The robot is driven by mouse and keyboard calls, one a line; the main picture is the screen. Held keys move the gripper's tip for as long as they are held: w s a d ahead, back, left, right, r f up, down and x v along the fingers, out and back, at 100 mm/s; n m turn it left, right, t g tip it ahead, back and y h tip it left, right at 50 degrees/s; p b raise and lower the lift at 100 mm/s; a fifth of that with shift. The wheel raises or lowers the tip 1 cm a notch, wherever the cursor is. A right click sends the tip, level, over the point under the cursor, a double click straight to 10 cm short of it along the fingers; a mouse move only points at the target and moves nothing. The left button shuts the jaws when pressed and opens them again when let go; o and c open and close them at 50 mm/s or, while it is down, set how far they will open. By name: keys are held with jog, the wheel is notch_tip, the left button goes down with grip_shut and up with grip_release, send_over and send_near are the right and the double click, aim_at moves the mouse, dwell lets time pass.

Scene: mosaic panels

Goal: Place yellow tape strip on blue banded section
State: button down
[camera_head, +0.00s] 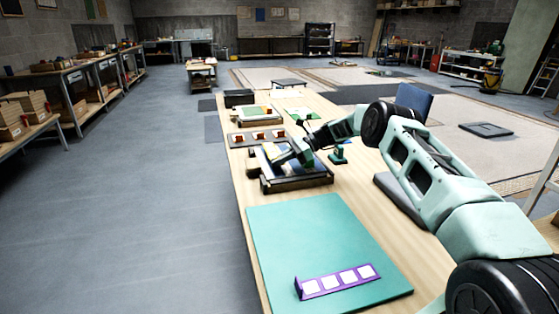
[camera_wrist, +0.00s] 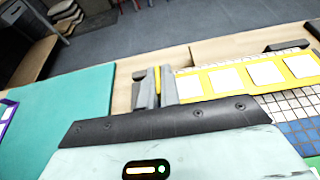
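The yellow tape strip (camera_wrist: 235,78) carries several white squares and shows in the wrist view beside the tiled panel. Its upright left end sits between the two grey fingers of my gripper (camera_wrist: 157,87), which look closed on it. The strip lies along or just above the panel's edge; I cannot tell if it touches. The blue banded section (camera_wrist: 300,132) of the panel is to the right, past a band of white tiles. In the head view my gripper (camera_head: 280,157) is over the dark-framed panel (camera_head: 297,184), and the arm hides much of it.
A teal mat (camera_head: 300,235) at the near end of the table bears a purple strip (camera_head: 338,282) with white squares. Farther back are a tray with red pieces (camera_head: 258,138) and another mosaic panel (camera_head: 262,117). A small teal stand (camera_head: 338,155) is right of the panel.

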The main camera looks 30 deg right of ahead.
jog(key=shift+f+b, duration=0.3)
jog(key=shift+f, duration=0.15)
jog(key=shift+f, duration=0.2)
jog(key=c, duration=1.6)
grip_release()
